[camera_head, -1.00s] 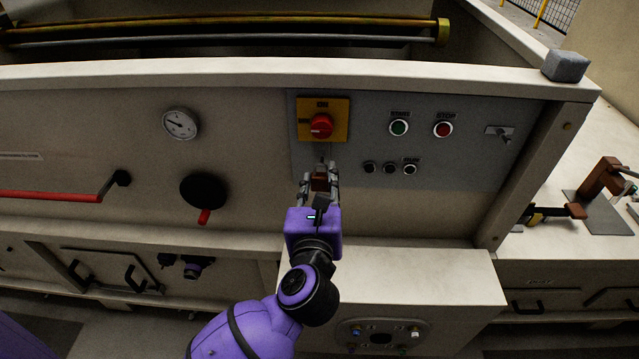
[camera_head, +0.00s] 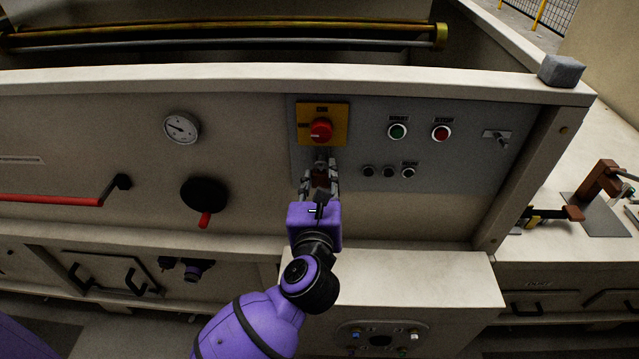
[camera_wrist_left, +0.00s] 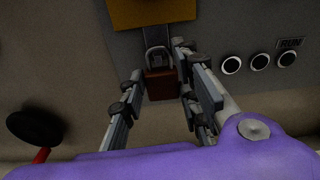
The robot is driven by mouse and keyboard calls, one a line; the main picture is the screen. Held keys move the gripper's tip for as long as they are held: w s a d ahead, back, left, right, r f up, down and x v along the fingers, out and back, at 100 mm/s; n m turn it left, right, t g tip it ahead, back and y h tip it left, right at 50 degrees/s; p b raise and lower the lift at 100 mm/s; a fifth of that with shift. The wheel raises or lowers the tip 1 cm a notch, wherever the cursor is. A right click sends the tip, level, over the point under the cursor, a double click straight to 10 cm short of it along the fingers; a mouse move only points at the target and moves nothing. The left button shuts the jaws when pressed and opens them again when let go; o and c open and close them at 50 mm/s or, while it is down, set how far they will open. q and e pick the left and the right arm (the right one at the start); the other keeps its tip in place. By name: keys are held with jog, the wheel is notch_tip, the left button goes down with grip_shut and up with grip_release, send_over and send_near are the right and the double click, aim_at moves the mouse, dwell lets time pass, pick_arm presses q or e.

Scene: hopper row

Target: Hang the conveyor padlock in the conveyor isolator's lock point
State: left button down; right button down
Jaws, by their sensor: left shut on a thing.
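The conveyor isolator is a yellow plate with a red knob (camera_head: 321,130) on the grey panel. In the left wrist view the lower part of its yellow plate (camera_wrist_left: 154,12) shows at the top. A grey metal tab (camera_wrist_left: 154,35), seemingly the lock point, hangs below the plate. The padlock has a red-brown body (camera_wrist_left: 161,86) and a grey shackle (camera_wrist_left: 159,57) pointing up. My left gripper (camera_head: 320,178) is shut on the padlock, just below the isolator. The shackle overlaps the tab's lower end in the wrist view; I cannot tell whether it passes through it.
Green (camera_head: 397,131) and red (camera_head: 441,133) push buttons and a small key switch (camera_head: 496,137) are to the right. A row of small round controls (camera_head: 388,172) is close by the gripper's right. A black knob with red handle (camera_head: 204,197) is at left.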

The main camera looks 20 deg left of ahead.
pick_arm(q)
jog(key=shift+w+a, duration=0.1)
jog(key=shift+w, duration=0.3)
jog(key=shift+f, duration=0.15)
jog(key=shift+f, duration=0.25)
dwell(0.9)
jog(key=c, duration=1.2)
grip_release()
jog(key=shift+s, duration=0.1)
jog(key=v, duration=1.2)
jog(key=shift+r, duration=0.1)
